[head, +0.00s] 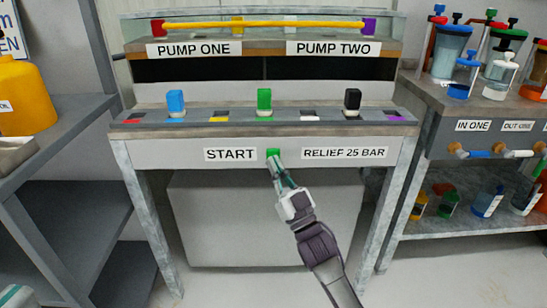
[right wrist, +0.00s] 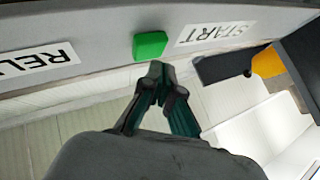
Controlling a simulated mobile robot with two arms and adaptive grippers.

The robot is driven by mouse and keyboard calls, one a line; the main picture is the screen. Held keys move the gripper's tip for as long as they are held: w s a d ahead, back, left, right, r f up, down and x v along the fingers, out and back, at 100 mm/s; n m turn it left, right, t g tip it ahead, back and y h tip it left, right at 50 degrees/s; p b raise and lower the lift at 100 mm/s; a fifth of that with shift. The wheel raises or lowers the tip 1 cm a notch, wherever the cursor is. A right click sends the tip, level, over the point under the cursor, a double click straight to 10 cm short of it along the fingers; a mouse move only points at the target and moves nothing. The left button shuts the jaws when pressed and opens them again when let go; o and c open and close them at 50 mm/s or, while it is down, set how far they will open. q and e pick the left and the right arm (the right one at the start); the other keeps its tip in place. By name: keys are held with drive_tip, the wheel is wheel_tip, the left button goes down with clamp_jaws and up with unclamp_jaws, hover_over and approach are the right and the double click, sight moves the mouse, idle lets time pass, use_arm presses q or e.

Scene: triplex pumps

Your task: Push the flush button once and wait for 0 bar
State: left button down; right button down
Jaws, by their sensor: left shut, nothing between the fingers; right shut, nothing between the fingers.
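A green button (head: 273,153) sits on the front rail of the pump bench, between the START label (head: 231,154) and the RELIEF 25 BAR label (head: 345,153). It also shows in the right wrist view (right wrist: 150,46). No label reading "flush" and no pressure reading can be made out. My right gripper (head: 275,162) is shut and empty, its tips just below the button. In the right wrist view its closed fingertips (right wrist: 156,68) show a small gap to the button. My left gripper (head: 14,295) is shut, only partly in view at the lower left corner.
A shelf with a yellow container (head: 24,95) stands left. A rack (head: 443,108) with several coloured vessels stands right. The floor before the bench is clear.

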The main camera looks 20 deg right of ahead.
idle(0.5)
drive_tip(key=shift+w+d, duration=0.1)
drive_tip(key=shift+w, duration=0.55)
idle(0.4)
drive_tip(key=shift+s+p, duration=0.45)
drive_tip(key=shift+s, duration=0.25)
